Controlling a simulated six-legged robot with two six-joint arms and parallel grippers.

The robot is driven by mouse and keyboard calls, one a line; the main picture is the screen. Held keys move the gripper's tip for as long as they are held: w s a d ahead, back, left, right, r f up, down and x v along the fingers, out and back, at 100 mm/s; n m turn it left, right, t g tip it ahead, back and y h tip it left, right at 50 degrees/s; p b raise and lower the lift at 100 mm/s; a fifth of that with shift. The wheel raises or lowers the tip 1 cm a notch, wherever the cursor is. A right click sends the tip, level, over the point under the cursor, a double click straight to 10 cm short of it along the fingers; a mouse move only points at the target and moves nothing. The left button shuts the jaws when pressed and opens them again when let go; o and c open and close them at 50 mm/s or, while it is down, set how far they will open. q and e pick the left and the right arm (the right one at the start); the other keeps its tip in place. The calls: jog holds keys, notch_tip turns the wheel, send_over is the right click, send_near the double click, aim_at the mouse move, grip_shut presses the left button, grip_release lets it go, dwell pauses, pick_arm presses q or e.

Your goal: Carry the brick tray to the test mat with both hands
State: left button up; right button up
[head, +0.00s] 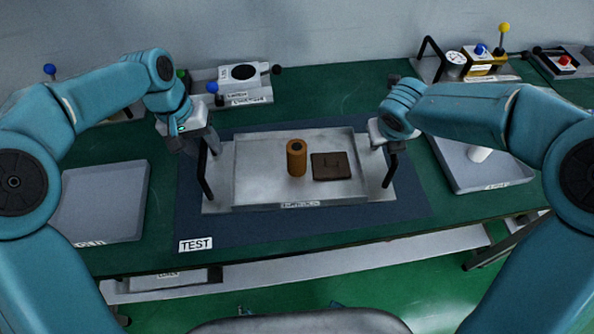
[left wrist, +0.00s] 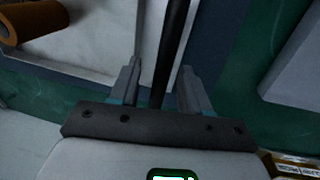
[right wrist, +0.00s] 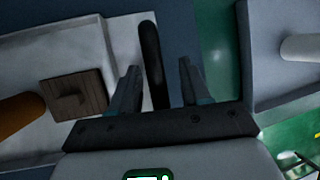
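The brick tray (head: 265,195), a shallow grey metal tray with a black handle at each end, lies on the dark blue test mat (head: 330,224). My left gripper (head: 208,150) is at the left handle (head: 204,178). In the left wrist view its fingers stand apart, with the handle (left wrist: 172,45) between them and gaps on both sides. My right gripper (head: 383,151) is at the right handle (head: 390,172). In the right wrist view its fingers stand apart around the handle (right wrist: 152,60), also with gaps. The tray holds an orange-brown cylinder (head: 297,160) and a flat dark brown block (head: 331,167).
A grey tray (head: 105,200) lies left of the mat. Another tray (head: 465,175), with a white cylinder (head: 480,154), lies to the right. Devices with knobs, including a box with a black disc (head: 243,74) and a gauge (head: 456,58), stand along the back wall.

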jog(key=shift+w, duration=0.1)
jog(key=shift+a+r, duration=0.1)
jog(key=shift+r, duration=0.15)
pick_arm(q)
notch_tip(320, 180, up, 12)
jog(key=a, duration=0.2)
jog(key=shift+a, duration=0.2)
pick_arm(e)
jog(key=v, duration=1.1)
jog(key=shift+r, duration=0.2)
pick_arm(q)
jog(key=shift+f, duration=0.1)
pick_arm(e)
jog(key=shift+s, duration=0.2)
